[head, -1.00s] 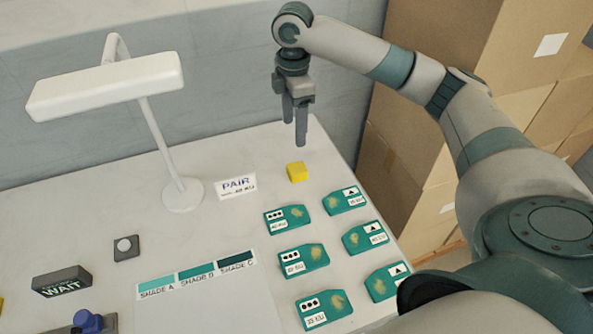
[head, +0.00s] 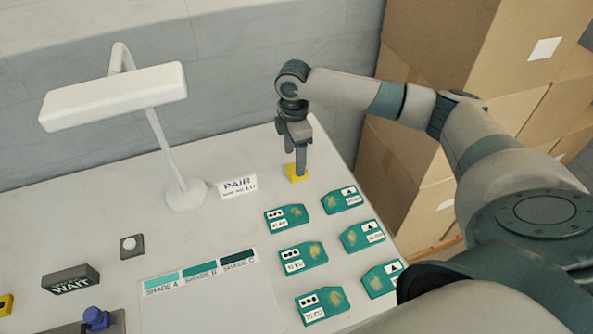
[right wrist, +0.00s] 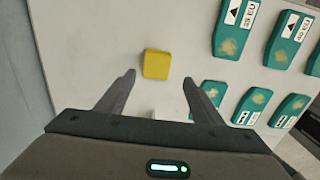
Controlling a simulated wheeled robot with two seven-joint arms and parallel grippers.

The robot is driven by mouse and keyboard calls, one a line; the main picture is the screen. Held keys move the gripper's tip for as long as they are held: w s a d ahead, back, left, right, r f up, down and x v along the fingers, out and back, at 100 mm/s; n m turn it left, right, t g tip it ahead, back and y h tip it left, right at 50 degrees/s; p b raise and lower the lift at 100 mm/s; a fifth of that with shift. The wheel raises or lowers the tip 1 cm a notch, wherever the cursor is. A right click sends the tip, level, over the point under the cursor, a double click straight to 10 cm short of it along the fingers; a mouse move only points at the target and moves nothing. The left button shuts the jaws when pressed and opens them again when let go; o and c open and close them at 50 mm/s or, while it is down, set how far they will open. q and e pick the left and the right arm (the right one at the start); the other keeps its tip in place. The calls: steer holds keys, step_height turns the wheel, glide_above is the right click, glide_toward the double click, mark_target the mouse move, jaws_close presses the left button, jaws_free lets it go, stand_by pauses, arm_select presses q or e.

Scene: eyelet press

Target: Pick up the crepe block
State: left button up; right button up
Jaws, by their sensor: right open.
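The crepe block appears to be the small yellow block (head: 296,172) on the white table, near its far right corner. It also shows in the right wrist view (right wrist: 157,64), just beyond and between my fingertips. My right gripper (head: 301,172) points down over it in the head view, and its fingers partly hide the block. In the right wrist view the right gripper (right wrist: 158,77) is open, with nothing between its fingers. My left gripper is not in view.
Several green pieces (head: 287,218) with labels lie in two columns in front of the block. A PAIR sign (head: 238,187) and a white lamp (head: 186,194) stand to the left. A shade card (head: 205,300) and a WAIT box (head: 71,281) are nearer. Cardboard boxes (head: 430,60) are stacked beyond the right edge.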

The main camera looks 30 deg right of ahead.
steer(key=shift+d+f+p, duration=0.15)
steer(key=shift+f+p, duration=0.2)
steer(key=shift+p, duration=0.05)
steer(key=f, duration=0.1)
steer(key=f+p, duration=0.1)
steer(key=f, duration=0.1)
steer(key=shift+w+d+p, duration=0.2)
steer(key=shift+d+p, duration=0.1)
steer(key=shift+d, duration=0.05)
steer(key=shift+f, duration=0.75)
steer(key=shift+c, duration=0.2)
steer(key=c, duration=1.1)
